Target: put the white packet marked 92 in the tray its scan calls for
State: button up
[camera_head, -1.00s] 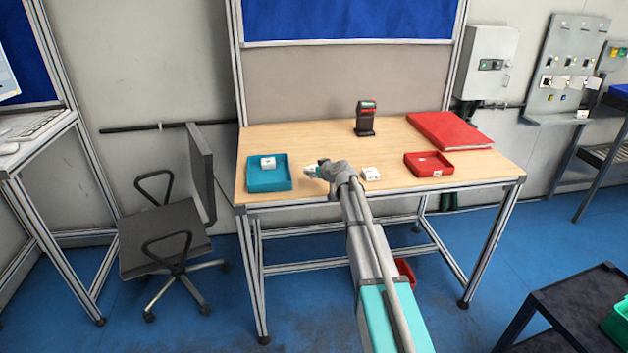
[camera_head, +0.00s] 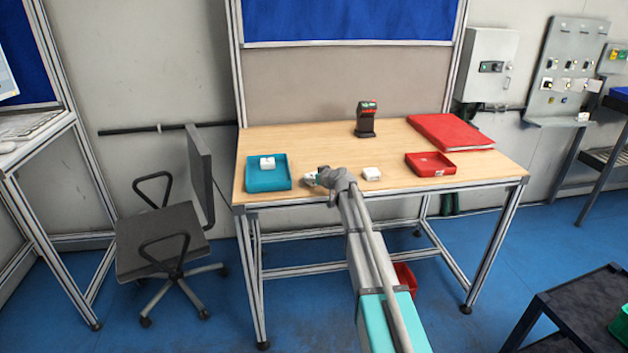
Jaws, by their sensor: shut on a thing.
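My gripper (camera_head: 314,179) is over the front part of the table, to the right of the blue tray. It is shut on a small white packet (camera_head: 309,179), mostly hidden by the gripper; no number on it can be read. The blue tray (camera_head: 252,178) stands at the left of the table with a white packet (camera_head: 267,163) in it. The red tray (camera_head: 447,169) stands at the right. A dark scanner (camera_head: 365,122) stands upright at the back middle, and its top shows green and red. Another white packet (camera_head: 371,174) lies on the table right of my gripper.
A red folder (camera_head: 450,131) lies at the table's back right. The wooden table (camera_head: 310,145) is clear between the blue tray and the scanner.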

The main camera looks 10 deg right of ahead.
jog(key=shift+f, duration=0.2)
jog(key=o, duration=1.1)
jog(key=p+v, duration=0.5)
jog(key=v, duration=0.8)
jog(key=shift+s+r, duration=0.25)
jog(key=shift+r, duration=0.15)
jog(key=shift+d, duration=0.15)
jog(key=s+a+f+m+g+h, duration=0.1)
jog(key=s+f+g, duration=0.2)
jog(key=s, duration=0.8)
jog(key=s+a+f+m+g+h, duration=0.2)
jog(key=s+f+g, duration=0.2)
jog(key=s, duration=0.7)
jog(key=s+a+f+m+g+h, duration=0.1)
jog(key=s+f+g, duration=0.3)
jog(key=s, duration=0.7)
jog(key=shift+s+a+f+g+h, duration=0.25)
jog(key=shift+a+g+h, duration=0.3)
jog(key=shift+g, duration=0.25)
jog(key=shift+w, duration=0.1)
